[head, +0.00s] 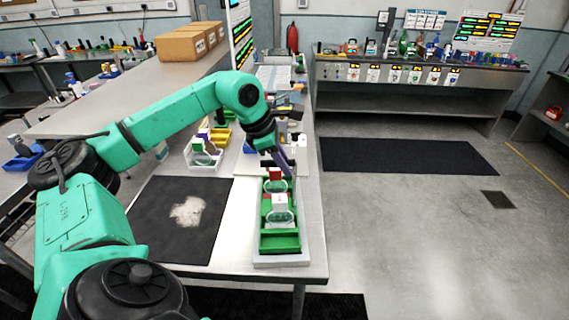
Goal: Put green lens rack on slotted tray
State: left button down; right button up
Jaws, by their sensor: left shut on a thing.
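The slotted tray (280,243) is a long green tray on a pale grey base near the right edge of the table. Its near slot is bare. In its middle part stands a piece with a white block (280,201) and a clear round lens. Behind it, at the tray's far end, is a similar piece with a red block (275,173) and a round lens. My left gripper (277,162) comes down over this far piece and is shut on it, as best I can tell; the fingertips are small and partly hidden. I cannot clearly tell which piece is the green lens rack.
A white bin (203,162) with a green and white piece stands left of the tray. A black mat (182,219) with a pale patch lies on the table. Cardboard boxes (190,43) stand farther back. The floor to the right is open.

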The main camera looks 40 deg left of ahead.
pick_arm(q)
jog(key=c, duration=0.8)
grip_release()
jog(key=shift+o, duration=0.2)
jog(key=shift+r, duration=0.1)
jog(key=shift+s+r, duration=0.1)
jog(key=shift+r, duration=0.1)
jog(key=v, duration=1.1)
jog(key=shift+s+r, duration=0.15)
jog(key=shift+r, duration=0.1)
